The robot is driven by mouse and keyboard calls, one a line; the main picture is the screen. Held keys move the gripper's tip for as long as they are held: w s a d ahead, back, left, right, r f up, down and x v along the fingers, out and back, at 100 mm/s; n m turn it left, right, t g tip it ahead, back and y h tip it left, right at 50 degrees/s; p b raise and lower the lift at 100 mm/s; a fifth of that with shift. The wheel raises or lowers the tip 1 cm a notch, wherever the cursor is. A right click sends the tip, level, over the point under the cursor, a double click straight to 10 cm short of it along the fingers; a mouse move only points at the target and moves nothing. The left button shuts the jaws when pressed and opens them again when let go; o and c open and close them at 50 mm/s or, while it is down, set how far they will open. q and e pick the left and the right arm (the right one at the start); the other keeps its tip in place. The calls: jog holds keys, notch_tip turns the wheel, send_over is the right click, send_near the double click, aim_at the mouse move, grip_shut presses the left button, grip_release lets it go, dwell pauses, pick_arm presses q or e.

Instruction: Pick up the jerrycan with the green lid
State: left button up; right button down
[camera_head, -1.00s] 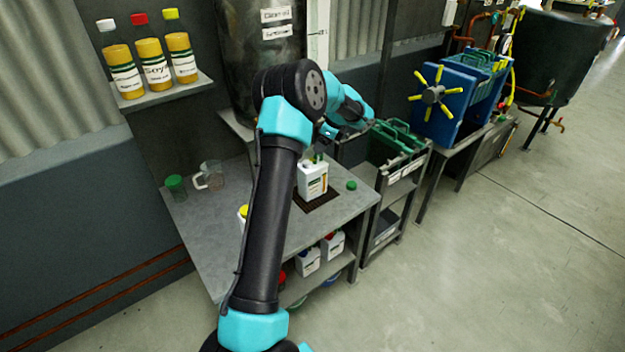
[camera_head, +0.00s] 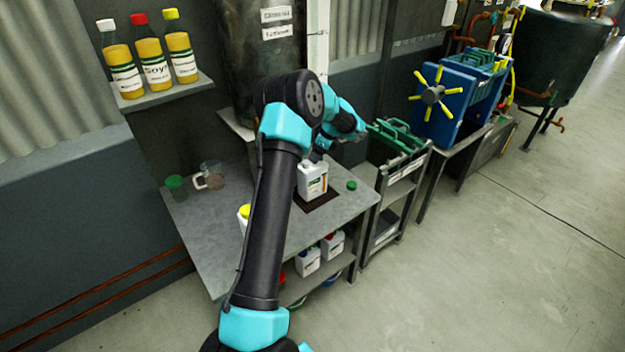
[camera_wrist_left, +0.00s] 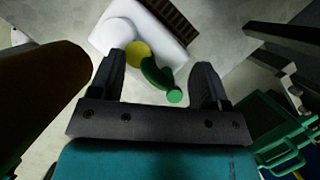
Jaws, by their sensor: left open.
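A white jerrycan (camera_head: 312,181) with a label stands upright on a dark grate on the workbench. In the left wrist view the jerrycan (camera_wrist_left: 165,22) lies beyond the fingers, with a round yellow patch (camera_wrist_left: 138,53) at its near side. A curved green piece (camera_wrist_left: 155,74) shows beside it; what it is, I cannot tell. A round green lid (camera_head: 351,185) lies on the bench right of the jerrycan, and shows in the left wrist view (camera_wrist_left: 174,96). My left gripper (camera_head: 320,149) is open and empty just above the jerrycan; its fingers (camera_wrist_left: 160,78) are apart. My right gripper is not visible.
A yellow-capped container (camera_head: 244,212) is partly hidden behind my arm. A green cup (camera_head: 176,187) and a glass jug (camera_head: 212,175) stand at the bench's left. White jerrycans (camera_head: 308,262) sit on the lower shelf. A cart with green crates (camera_head: 398,138) stands close to the right.

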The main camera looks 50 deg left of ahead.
pick_arm(q)
grip_shut()
dwell(0.7)
jog(key=shift+r, duration=0.1)
